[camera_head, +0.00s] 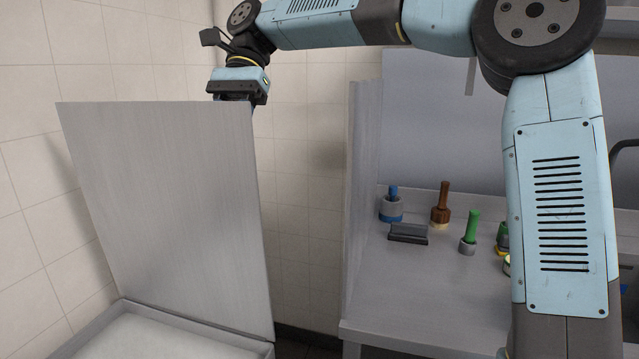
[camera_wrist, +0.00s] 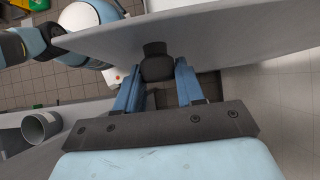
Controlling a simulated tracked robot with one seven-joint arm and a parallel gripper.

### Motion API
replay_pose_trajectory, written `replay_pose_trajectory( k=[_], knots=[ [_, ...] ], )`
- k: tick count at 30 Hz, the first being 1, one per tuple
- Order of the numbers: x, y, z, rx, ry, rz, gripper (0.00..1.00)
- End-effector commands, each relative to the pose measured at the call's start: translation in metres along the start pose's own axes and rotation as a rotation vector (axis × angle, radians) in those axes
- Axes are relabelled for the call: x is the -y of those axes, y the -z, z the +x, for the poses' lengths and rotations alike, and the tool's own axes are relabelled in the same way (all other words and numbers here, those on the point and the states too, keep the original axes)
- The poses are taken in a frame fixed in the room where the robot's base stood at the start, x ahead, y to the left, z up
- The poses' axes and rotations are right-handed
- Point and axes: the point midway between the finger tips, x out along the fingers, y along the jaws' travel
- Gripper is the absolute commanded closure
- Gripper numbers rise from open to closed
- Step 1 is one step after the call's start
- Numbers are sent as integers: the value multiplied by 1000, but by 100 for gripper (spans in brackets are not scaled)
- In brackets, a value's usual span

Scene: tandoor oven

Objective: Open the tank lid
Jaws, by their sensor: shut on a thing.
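The tank lid (camera_head: 165,200) is a large flat grey metal panel. In the head view it stands raised, steep and tilted, above the tank (camera_head: 185,326) at the bottom left. The tank's rim and pale inside show below it. My gripper (camera_head: 236,99) is at the lid's top edge near its right corner, with its fingers mostly hidden behind the panel. In the wrist view, the blue fingers of my gripper (camera_wrist: 158,76) are shut on a dark handle (camera_wrist: 155,50) that sits against the lid (camera_wrist: 225,32).
A metal counter (camera_head: 400,290) at the right holds a blue-topped tool (camera_head: 391,207), a brown one (camera_head: 441,207), a green one (camera_head: 470,233) and a dark block (camera_head: 408,234). A tiled wall (camera_head: 120,60) stands close on the left. The wrist view shows a round pipe end (camera_wrist: 40,126).

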Motion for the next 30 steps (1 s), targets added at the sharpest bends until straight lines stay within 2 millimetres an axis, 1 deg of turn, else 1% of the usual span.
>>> replay_pose_trajectory(
  k=[15,16,21,24,30],
  knots=[
    [0,37,-21,1,0,0,79],
    [0,36,-20,0,0,0,59],
    [0,35,-20,0,0,-1,43],
    [0,34,-20,0,0,-1,34],
    [0,34,-20,0,0,-1,34]
  ],
)
